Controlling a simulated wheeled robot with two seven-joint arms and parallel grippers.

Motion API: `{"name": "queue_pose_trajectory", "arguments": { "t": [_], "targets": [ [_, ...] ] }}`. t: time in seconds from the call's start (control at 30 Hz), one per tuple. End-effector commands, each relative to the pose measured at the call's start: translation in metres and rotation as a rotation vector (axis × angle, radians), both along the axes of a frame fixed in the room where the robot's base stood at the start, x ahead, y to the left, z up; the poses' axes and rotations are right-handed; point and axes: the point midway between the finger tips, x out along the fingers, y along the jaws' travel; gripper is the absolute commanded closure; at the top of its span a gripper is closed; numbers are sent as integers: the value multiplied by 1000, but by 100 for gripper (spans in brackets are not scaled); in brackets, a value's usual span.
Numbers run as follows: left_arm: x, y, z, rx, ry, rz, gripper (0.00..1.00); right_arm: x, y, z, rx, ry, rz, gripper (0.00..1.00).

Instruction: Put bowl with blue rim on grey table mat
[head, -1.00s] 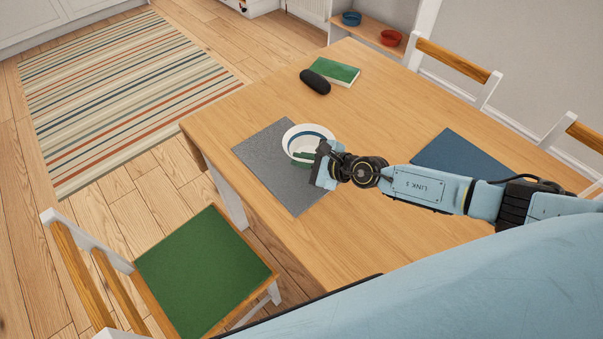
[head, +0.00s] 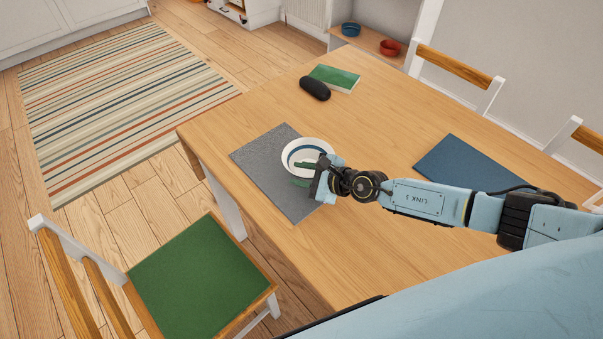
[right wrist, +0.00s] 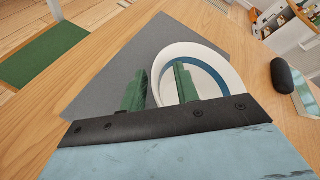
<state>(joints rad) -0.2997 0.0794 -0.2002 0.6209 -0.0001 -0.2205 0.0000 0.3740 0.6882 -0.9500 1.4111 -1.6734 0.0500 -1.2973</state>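The white bowl with a blue rim band (head: 322,152) is over the right edge of the grey table mat (head: 262,157), partly over bare wood. In the right wrist view the bowl (right wrist: 222,78) covers part of the edge of the mat (right wrist: 110,75). My right gripper (head: 305,180) is at the bowl's near side. I cannot tell whether the bowl touches the mat. My left gripper is not in view.
A black case (head: 315,88) and a green book (head: 336,77) lie farther back on the wooden table (head: 385,120). A dark blue mat (head: 470,163) lies to the right. A chair with a green seat (head: 200,275) stands at the near left.

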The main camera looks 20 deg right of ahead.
Motion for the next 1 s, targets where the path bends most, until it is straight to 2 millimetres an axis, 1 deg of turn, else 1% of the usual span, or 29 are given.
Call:
{"name": "queue_pose_trajectory", "arguments": {
  "t": [0.23,0.33,0.47,0.6,0.7,0.9,1.0],
  "targets": [
    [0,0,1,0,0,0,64,0,0,1,1,-1,0,69],
    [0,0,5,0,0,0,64,-7,-5,5,-1,1,0,69],
    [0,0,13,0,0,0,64,-24,-18,16,-3,2,0,69],
    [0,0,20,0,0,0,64,-48,-35,29,-2,2,2,69],
    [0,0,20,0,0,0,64,-63,-46,36,-2,3,0,69],
    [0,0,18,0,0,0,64,-83,-60,46,-1,1,0,69],
    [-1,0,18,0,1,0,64,-87,-63,49,1,1,0,69]
  ]
}}
